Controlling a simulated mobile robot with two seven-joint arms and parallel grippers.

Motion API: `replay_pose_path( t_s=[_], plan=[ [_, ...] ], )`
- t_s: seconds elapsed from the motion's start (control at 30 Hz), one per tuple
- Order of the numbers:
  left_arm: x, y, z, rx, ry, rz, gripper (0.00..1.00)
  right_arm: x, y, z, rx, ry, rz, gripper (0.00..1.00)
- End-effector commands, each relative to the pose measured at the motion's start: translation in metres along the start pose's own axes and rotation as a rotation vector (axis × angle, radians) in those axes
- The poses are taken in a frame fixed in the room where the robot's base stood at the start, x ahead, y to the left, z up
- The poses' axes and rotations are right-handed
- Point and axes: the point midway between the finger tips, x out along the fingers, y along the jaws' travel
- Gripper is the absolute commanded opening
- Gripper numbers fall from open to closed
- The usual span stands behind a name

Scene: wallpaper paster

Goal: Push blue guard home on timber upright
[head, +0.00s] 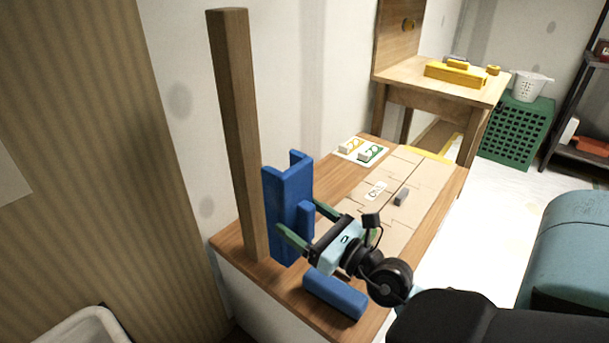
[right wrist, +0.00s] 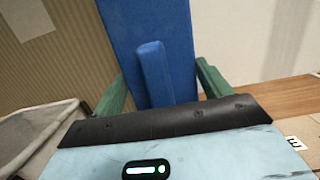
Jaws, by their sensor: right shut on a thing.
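The timber upright (head: 237,130) is a brown square post standing at the back left corner of the wooden bench. The blue guard (head: 286,200) is a tall channel held upright just right of the post, with its left edge against or very near it; I cannot tell if they touch. My right gripper (head: 299,216) is shut on the guard, its green fingers on either side. In the right wrist view the guard (right wrist: 183,40) fills the upper middle, with a raised rib between the fingers; the post is hidden there. My left gripper is not in view.
A blue block (head: 335,294) lies on the bench (head: 440,190) below my right gripper. A wall stands close behind the post. A pale bin (head: 82,332) is at lower left.

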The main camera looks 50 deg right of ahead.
Motion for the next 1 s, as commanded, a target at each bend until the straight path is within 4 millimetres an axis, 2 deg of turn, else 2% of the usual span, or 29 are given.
replay_pose_path(
  t_s=[0.37,1.0],
  plan=[
    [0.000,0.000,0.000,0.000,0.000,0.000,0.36,-0.002,0.001,0.000,0.000,0.000,0.004,0.54],
    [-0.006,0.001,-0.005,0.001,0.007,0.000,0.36,0.046,0.001,-0.007,0.001,-0.002,0.004,0.54]
  ],
)
